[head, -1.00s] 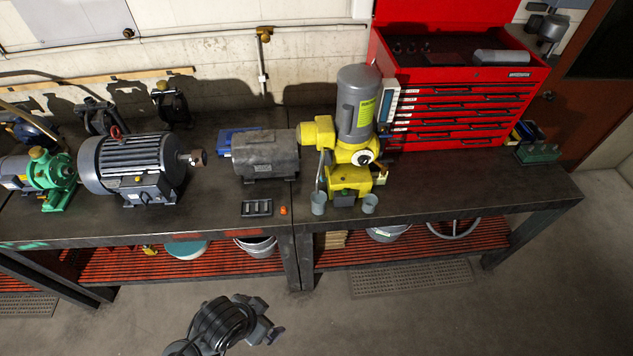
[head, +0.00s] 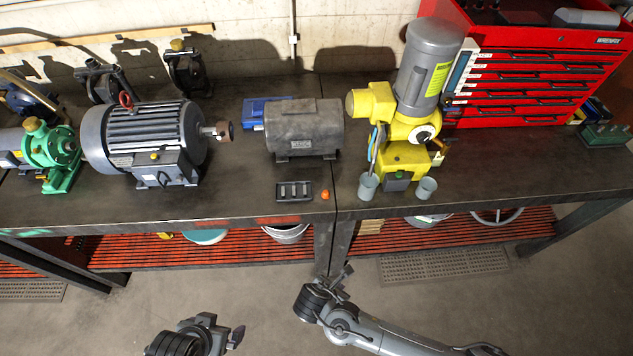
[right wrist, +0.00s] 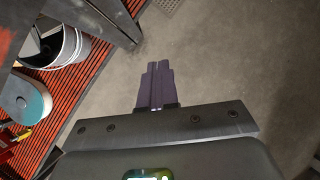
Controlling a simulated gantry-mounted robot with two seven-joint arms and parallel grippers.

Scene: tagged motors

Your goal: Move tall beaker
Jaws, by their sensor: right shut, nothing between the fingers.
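Two small grey beakers stand on the bench front, by the yellow machine. The left beaker (head: 368,187) looks taller and has thin sticks standing in it. The right beaker (head: 426,189) is shorter. My right gripper (head: 344,276) is in front of the bench and below its top edge, apart from both beakers. In the right wrist view its fingers (right wrist: 156,72) are together with nothing between them, above the floor. My left gripper (head: 234,336) is at the bottom of the head view, far from the beakers; its fingers are too unclear to judge.
The yellow machine with a grey motor (head: 428,70) stands behind the beakers. A small black tray (head: 294,191) and an orange piece (head: 325,195) lie to their left. A red tool chest (head: 530,75) stands at the right. Bench top (head: 490,185) right of the beakers is clear.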

